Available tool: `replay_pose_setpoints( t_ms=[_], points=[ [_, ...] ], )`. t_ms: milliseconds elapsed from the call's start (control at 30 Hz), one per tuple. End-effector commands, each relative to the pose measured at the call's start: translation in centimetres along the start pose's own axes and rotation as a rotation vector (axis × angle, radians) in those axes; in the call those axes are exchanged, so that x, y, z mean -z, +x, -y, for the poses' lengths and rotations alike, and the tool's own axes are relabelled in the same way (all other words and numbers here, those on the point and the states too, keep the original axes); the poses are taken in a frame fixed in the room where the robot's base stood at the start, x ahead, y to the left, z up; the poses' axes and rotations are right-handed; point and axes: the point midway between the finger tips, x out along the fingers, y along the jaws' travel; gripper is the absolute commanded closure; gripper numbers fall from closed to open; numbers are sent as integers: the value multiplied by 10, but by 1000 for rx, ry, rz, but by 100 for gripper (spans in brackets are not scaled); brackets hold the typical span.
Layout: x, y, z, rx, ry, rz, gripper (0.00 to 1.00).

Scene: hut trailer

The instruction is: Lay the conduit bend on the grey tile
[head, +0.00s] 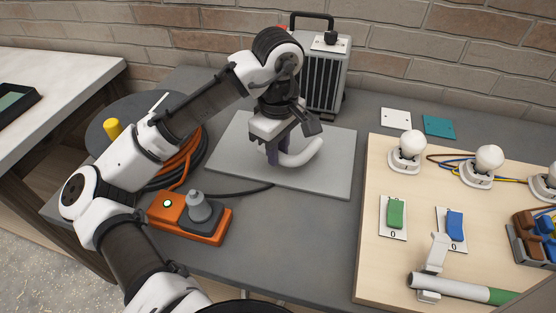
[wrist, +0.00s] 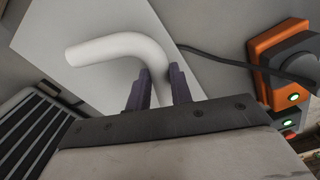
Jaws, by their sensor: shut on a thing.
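The conduit bend (head: 304,156) is a white curved tube in my gripper (head: 277,155), over the grey tile (head: 338,172). In the wrist view, the bend (wrist: 118,46) runs between the two dark fingers of my gripper (wrist: 159,86) and curves away to the left. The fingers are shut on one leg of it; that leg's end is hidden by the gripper. The tile (wrist: 115,18) shows behind the bend as a pale flat sheet. The bend is low over the tile, but I cannot tell whether it touches. Nothing else lies on the tile.
A finned grey box (head: 327,76) with a handle stands behind the tile. An orange socket box (head: 190,218) with a grey plug is front left, by a cable reel (head: 112,122). A wooden board (head: 400,265) with lamps and switches is right. White (head: 396,118) and teal (head: 438,126) tiles lie behind.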

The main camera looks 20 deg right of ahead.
Motion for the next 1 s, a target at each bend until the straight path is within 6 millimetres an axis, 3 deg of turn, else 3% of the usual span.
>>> replay_pose_setpoints(
  t_ms=[300,700,733,900,1000],
  points=[
    [0,37,1,1,-2,1,100],
    [0,42,0,1,0,0,100],
    [0,42,0,0,0,0,77],
    [0,42,0,0,0,-1,57],
    [0,42,0,0,0,-1,57]
  ],
)
